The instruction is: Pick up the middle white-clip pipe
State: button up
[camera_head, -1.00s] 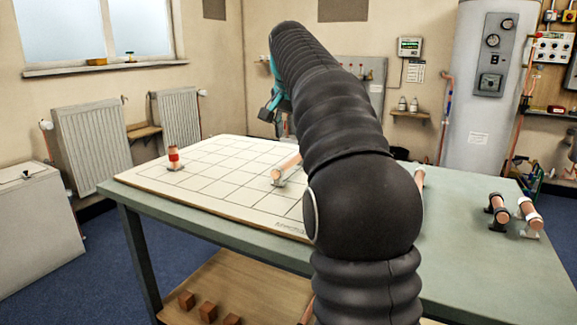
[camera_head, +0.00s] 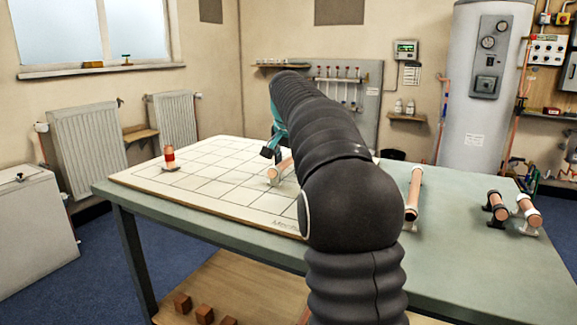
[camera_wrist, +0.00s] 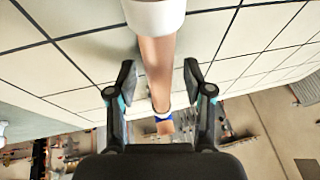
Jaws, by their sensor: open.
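A copper pipe with a white clip (camera_head: 280,171) lies on the gridded board, partly hidden behind my arm. In the wrist view this copper pipe (camera_wrist: 157,60) runs between my fingers, with a wide white clip (camera_wrist: 155,14) at the top and a blue band near its other end. My gripper (camera_wrist: 159,82) is open, with one finger on each side of the pipe and gaps showing. In the head view my gripper (camera_head: 271,152) is low by the pipe, largely hidden by the arm. Another white-clip pipe (camera_head: 414,190) lies on the bench to the right of the board.
A short white-clip pipe (camera_head: 528,211) and a black-clip pipe (camera_head: 496,206) lie at the bench's right end. A red-banded copper piece (camera_head: 169,158) stands upright on the board (camera_head: 215,200) at the left. The bench (camera_head: 455,250) is clear at the front right.

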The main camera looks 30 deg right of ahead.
grip_shut()
dwell(0.3)
